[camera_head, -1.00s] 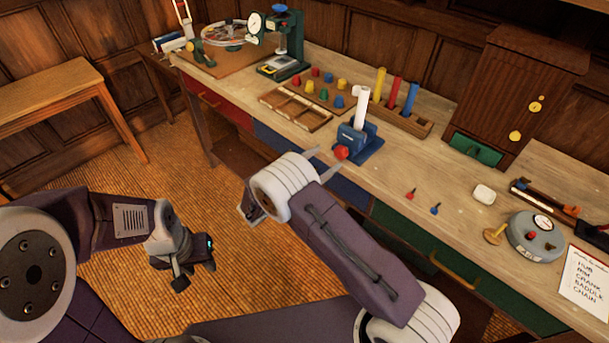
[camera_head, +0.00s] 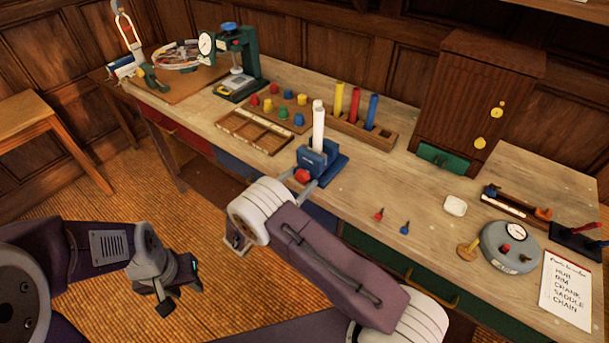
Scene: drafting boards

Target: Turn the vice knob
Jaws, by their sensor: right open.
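The blue vice (camera_head: 318,164) stands on the workbench near its front edge, with a white cylinder (camera_head: 318,127) upright in it. Its round red knob (camera_head: 302,176) faces the front of the bench. My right gripper (camera_head: 295,184) is open at the knob, with one pale finger to each side of it. I cannot tell whether the fingers touch the knob. My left gripper (camera_head: 164,295) hangs low over the floor, away from the bench, and its jaws are too dark to read.
A divided wooden tray (camera_head: 250,133) and coloured pegs lie left of the vice. A rack (camera_head: 362,131) with yellow, red and blue tubes stands behind it. Small red and blue pins (camera_head: 404,228) lie to the right, before a grey round gauge (camera_head: 511,248). Bench space between is clear.

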